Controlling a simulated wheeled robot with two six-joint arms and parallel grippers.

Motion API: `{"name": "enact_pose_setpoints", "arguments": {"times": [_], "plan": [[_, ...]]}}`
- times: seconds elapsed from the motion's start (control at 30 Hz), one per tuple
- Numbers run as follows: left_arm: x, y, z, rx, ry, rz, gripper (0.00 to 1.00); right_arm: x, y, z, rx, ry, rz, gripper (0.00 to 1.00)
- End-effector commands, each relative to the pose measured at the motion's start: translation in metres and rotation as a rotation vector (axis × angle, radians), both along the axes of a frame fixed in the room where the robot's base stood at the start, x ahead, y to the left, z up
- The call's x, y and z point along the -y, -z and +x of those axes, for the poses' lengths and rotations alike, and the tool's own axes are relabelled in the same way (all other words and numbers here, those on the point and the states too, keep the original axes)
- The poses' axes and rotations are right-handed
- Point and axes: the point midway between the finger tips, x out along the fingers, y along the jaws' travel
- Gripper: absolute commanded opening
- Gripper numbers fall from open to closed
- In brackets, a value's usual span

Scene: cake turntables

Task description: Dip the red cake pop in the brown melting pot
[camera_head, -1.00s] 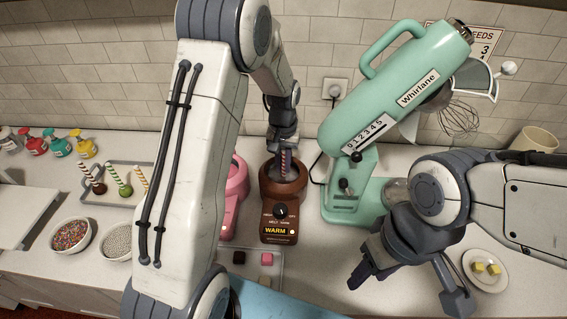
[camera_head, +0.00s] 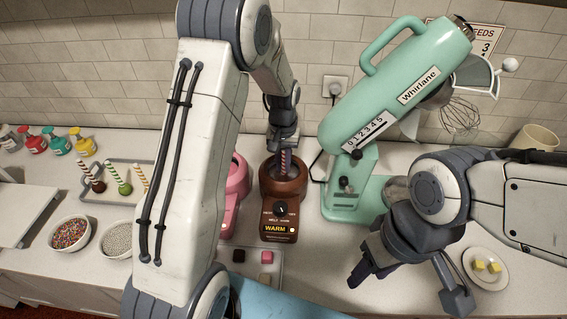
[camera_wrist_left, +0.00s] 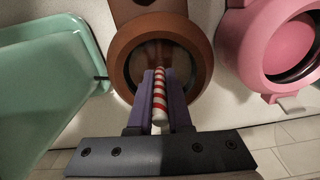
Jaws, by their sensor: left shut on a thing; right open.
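My left gripper (camera_head: 284,160) is shut on a red-and-white striped stick (camera_head: 286,163), taken as the red cake pop's. It points down over the open mouth of the brown melting pot (camera_head: 268,232). The left wrist view shows the striped stick (camera_wrist_left: 160,99) between the two fingers, over the opening of the brown pot (camera_wrist_left: 124,55). The cake end is hidden by the fingers and the pot, so I cannot tell whether it touches the contents. The pot's panel reads WARM. My right gripper (camera_head: 408,288) is open and empty at the front right.
A pink melting pot (camera_head: 231,212) stands close left of the brown one. A green mixer (camera_head: 408,88) stands close right. A tray (camera_head: 118,200) with striped-stick pops and bowls of sprinkles (camera_head: 69,234) lie left. A plate (camera_head: 487,285) with yellow cubes is at right.

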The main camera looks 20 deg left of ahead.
Motion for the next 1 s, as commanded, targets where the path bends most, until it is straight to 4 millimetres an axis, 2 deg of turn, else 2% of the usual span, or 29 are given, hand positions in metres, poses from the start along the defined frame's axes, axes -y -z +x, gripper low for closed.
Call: {"name": "enact_pose_setpoints", "arguments": {"times": [0.33, 1.0], "plan": [[0.000, -0.003, 0.000, 0.001, 0.000, 0.000, 0.00, 0.000, -0.003, 0.000, 0.000, 0.000, 0.000, 0.50], [0.000, -0.031, 0.000, 0.001, 0.000, 0.000, 0.00, 0.000, -0.026, 0.000, 0.000, 0.000, 0.000, 0.50]]}}
